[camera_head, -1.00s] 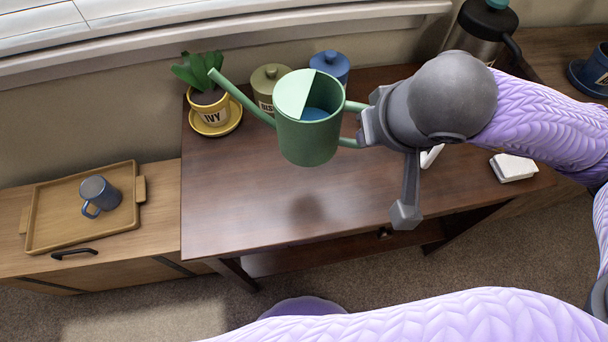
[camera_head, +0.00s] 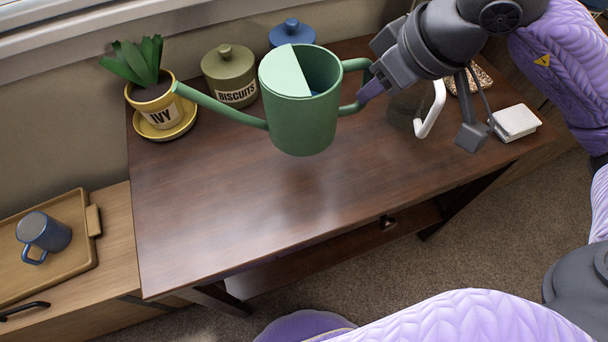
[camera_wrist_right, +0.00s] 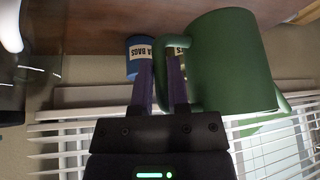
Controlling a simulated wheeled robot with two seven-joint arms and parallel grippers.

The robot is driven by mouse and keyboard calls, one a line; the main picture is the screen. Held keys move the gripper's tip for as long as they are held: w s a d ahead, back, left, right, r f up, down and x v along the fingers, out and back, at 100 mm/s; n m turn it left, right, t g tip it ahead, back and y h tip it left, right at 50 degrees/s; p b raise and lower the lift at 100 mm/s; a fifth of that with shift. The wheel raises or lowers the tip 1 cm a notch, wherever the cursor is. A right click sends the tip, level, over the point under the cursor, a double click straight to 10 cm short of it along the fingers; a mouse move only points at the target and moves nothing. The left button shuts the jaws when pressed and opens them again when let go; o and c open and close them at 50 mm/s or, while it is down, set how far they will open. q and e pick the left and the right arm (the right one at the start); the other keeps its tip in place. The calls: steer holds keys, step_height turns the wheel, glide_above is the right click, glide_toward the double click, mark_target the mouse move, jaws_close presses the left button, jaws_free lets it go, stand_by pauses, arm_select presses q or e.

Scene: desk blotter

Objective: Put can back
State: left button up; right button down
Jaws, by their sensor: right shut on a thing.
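The green watering can (camera_head: 300,115) hangs above the dark wooden desk, about upright, its spout pointing left toward the potted plant. Its shadow lies on the desk below. My right gripper (camera_head: 370,88) is shut on the can's handle at its right side. In the right wrist view the can (camera_wrist_right: 230,65) is at the right, and the gripper's fingers (camera_wrist_right: 163,85) close on the handle. The left gripper is not in view.
The ivy pot (camera_head: 158,112) stands on a yellow saucer at the back left. A biscuits canister (camera_head: 230,75) and a blue canister (camera_head: 291,34) stand behind the can. A white-handled jug (camera_head: 430,110) and a white block (camera_head: 516,121) are at the right. The desk's front middle is clear.

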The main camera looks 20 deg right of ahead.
steer(key=shift+n, duration=0.3)
steer(key=f+b, duration=0.2)
steer(key=f, duration=0.1)
steer(key=f+b, duration=0.2)
steer(key=f, duration=0.2)
steer(key=f+b, duration=0.2)
steer(key=f, duration=0.1)
steer(key=shift+w+d+f, duration=0.15)
steer(key=shift+d+f, duration=0.15)
steer(key=shift+r, duration=0.25)
steer(key=shift+f, duration=0.15)
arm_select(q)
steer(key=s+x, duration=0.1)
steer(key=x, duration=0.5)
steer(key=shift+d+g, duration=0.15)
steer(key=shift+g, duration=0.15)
arm_select(e)
steer(key=c, duration=0.6)
jaws_free()
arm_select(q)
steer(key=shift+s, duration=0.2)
